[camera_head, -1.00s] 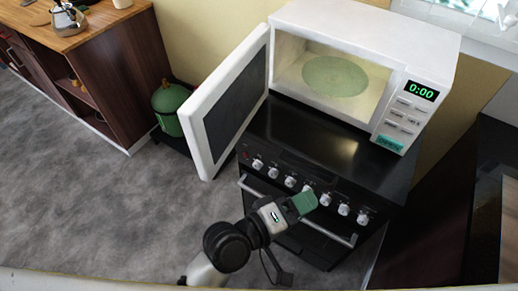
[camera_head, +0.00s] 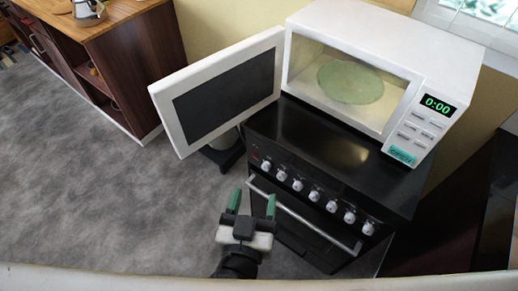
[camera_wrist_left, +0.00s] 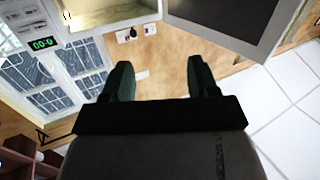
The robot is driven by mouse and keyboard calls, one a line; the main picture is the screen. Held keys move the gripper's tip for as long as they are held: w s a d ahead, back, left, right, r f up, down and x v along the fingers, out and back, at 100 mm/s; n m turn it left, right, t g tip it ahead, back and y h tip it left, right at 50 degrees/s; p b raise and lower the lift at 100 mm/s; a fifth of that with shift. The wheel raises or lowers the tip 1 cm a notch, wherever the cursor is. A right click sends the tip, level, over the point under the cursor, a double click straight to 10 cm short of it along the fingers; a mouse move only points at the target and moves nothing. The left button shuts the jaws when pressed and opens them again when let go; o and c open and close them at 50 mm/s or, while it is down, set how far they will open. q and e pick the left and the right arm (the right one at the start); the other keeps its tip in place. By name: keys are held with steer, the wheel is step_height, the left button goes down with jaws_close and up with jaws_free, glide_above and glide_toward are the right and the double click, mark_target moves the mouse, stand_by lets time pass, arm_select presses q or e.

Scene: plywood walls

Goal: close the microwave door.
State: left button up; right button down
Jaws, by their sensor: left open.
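The white microwave (camera_head: 385,70) stands on top of the black stove at the right of the head view. Its door (camera_head: 222,88) is swung wide open to the left, with its dark window facing me. A round green plate (camera_head: 350,82) shows inside. My left gripper (camera_head: 253,202) is open and empty, in front of the stove and below the door, apart from it. In the left wrist view the microwave's door (camera_wrist_left: 232,22) shows beyond and above the fingers of my left gripper (camera_wrist_left: 160,82). My right gripper is not in view.
The black stove (camera_head: 310,135) has a row of knobs and a handle bar (camera_head: 300,215) on its front, close to my left gripper. A wooden cabinet (camera_head: 120,60) stands at the left. Grey floor (camera_head: 90,190) is clear between them.

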arm_select(q)
steer(key=w+d+p, duration=0.1)
steer(key=w+p, duration=0.5)
steer(key=w, duration=0.4)
steer(key=shift+w+d+r, duration=0.2)
steer(key=shift+w+r, duration=0.05)
steer(key=shift+r, duration=0.15)
jaws_close()
stand_by(1.0)
steer(key=c, duration=1.1)
jaws_free()
steer(key=o, duration=1.1)
